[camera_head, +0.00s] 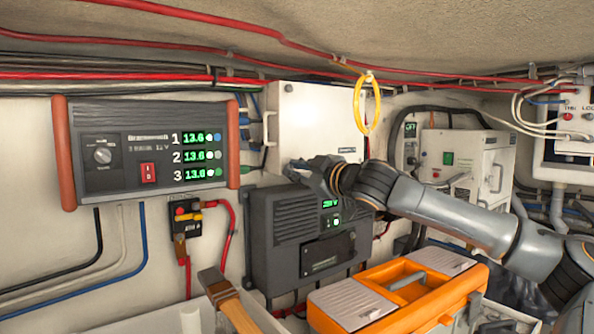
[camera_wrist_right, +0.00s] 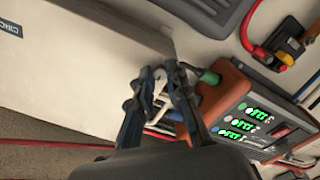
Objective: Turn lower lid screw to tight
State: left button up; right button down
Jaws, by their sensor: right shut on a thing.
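The white box (camera_head: 318,122) on the wall has a flat lid, with a small dark upper screw (camera_head: 289,88) near its upper left corner. My right gripper (camera_head: 300,168) is at the lid's lower left corner. The lower lid screw is hidden behind the fingers, so how it is turned cannot be seen. In the right wrist view, the fingertips (camera_wrist_right: 158,78) are close together at the edge of the white box (camera_wrist_right: 95,65), shut on the small screw there. A pale loop handle (camera_wrist_right: 159,88) shows between the fingers. My left gripper is not in view.
A charger panel (camera_head: 120,145) with green displays is left of the box. A dark grey unit (camera_head: 285,235) sits just below my right gripper. An orange toolbox (camera_head: 400,295) stands below my right arm.

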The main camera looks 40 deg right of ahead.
jog(key=c, duration=1.3)
grip_release()
jog(key=s, duration=0.3)
jog(key=shift+s+a, duration=0.2)
send_near(291, 168)
jog(key=shift+s+a+f, duration=0.1)
jog(key=shift+s+a, duration=0.05)
jog(key=shift+s, duration=0.85)
jog(key=shift+s+a, duration=0.1)
jog(key=shift+s, duration=0.9)
